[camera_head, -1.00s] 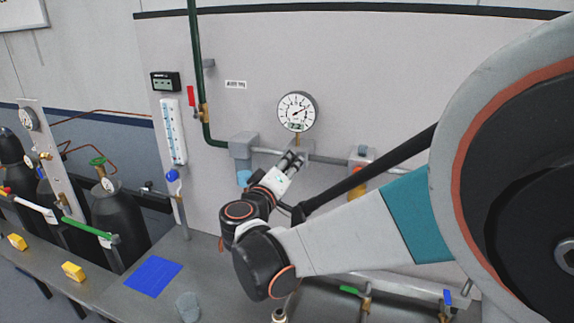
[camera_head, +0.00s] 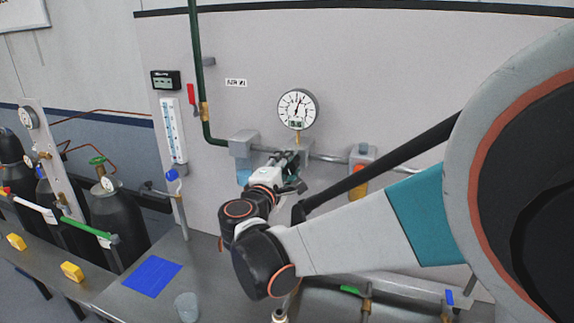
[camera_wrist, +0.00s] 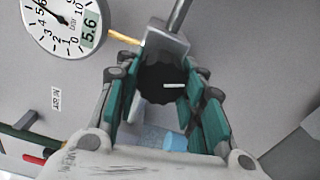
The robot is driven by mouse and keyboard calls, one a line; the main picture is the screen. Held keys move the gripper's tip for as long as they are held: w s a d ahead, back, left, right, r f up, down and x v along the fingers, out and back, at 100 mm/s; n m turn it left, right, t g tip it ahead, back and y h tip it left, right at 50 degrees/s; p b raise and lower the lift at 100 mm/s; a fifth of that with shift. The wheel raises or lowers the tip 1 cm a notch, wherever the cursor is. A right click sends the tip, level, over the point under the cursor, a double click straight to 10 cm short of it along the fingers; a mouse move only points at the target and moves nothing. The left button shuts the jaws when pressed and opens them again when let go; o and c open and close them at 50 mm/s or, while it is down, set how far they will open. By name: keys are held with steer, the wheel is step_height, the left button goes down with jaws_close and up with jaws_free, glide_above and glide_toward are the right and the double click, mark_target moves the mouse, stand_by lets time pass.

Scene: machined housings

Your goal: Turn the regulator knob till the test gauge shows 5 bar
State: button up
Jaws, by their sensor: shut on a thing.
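The round white test gauge (camera_head: 297,109) is on the wall above my gripper (camera_head: 290,160). It also shows at the top left of the wrist view (camera_wrist: 66,18), where its small display reads 5.6. Its needle points nearly straight up in the head view. The black scalloped regulator knob (camera_wrist: 156,78) with a white mark sits between my green-padded fingers in the wrist view. My gripper is shut on the knob, a finger on each side.
A grey pipe (camera_head: 330,158) runs along the wall at knob height, with a grey unit on each side, the left one with a blue bowl (camera_head: 243,177). A green pipe (camera_head: 199,75) with a red lever (camera_head: 191,95) stands left. The bench holds a blue mat (camera_head: 152,277) and a cup (camera_head: 187,306).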

steer(key=shift+n, duration=0.5)
steer(key=shift+f, duration=0.1)
steer(key=o, duration=1.1)
